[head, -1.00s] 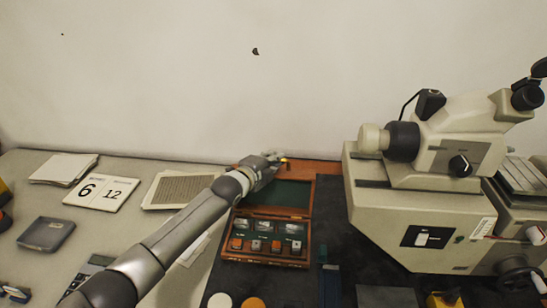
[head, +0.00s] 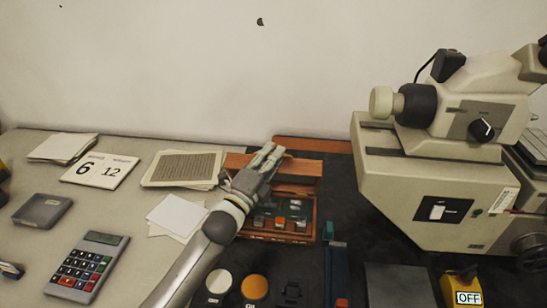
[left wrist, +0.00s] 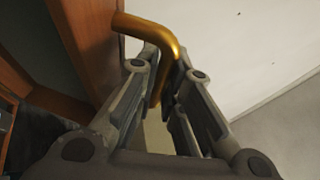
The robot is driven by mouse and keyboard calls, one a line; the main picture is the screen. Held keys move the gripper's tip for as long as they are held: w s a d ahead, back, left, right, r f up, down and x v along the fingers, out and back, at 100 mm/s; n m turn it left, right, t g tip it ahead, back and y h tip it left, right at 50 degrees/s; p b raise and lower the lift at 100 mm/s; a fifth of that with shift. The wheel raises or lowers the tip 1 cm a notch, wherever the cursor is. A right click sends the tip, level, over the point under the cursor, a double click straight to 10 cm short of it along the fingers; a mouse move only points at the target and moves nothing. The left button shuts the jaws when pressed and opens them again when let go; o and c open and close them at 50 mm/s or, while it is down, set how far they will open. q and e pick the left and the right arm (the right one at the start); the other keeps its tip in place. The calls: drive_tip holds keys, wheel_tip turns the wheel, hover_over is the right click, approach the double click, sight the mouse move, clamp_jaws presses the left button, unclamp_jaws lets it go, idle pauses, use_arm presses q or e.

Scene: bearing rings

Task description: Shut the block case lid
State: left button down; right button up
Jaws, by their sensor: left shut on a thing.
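The block case (head: 262,238) is a wooden box on the dark mat, with several small blocks in it. Its wooden lid (head: 303,167) stands raised at the back of the case, its outer face partly showing; it also fills the left of the left wrist view (left wrist: 84,38). A bent brass handle (left wrist: 150,27) sticks out from the lid. My left gripper (head: 268,156) is at the lid, and in the left wrist view its fingers (left wrist: 163,85) are shut on the handle. My left arm hides the left part of the case. My right gripper is not in view.
A large microscope-like instrument (head: 415,180) stands at the right. A calculator (head: 87,265), a grey tray (head: 42,210), a date card (head: 100,170) and papers (head: 180,168) lie at the left. Round pieces (head: 255,287) and a blue-green tool (head: 337,275) lie in front of the case.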

use_arm(q)
drive_tip(key=shift+s+a+f+t+b, duration=0.1)
drive_tip(key=shift+s+f+t+b, duration=0.2)
drive_tip(key=shift+s+b, duration=0.2)
drive_tip(key=shift+r, duration=0.1)
drive_tip(key=shift+h, duration=0.3)
drive_tip(key=c, duration=1.8)
unclamp_jaws()
drive_tip(key=v, duration=1.2)
drive_tip(key=shift+r, duration=0.1)
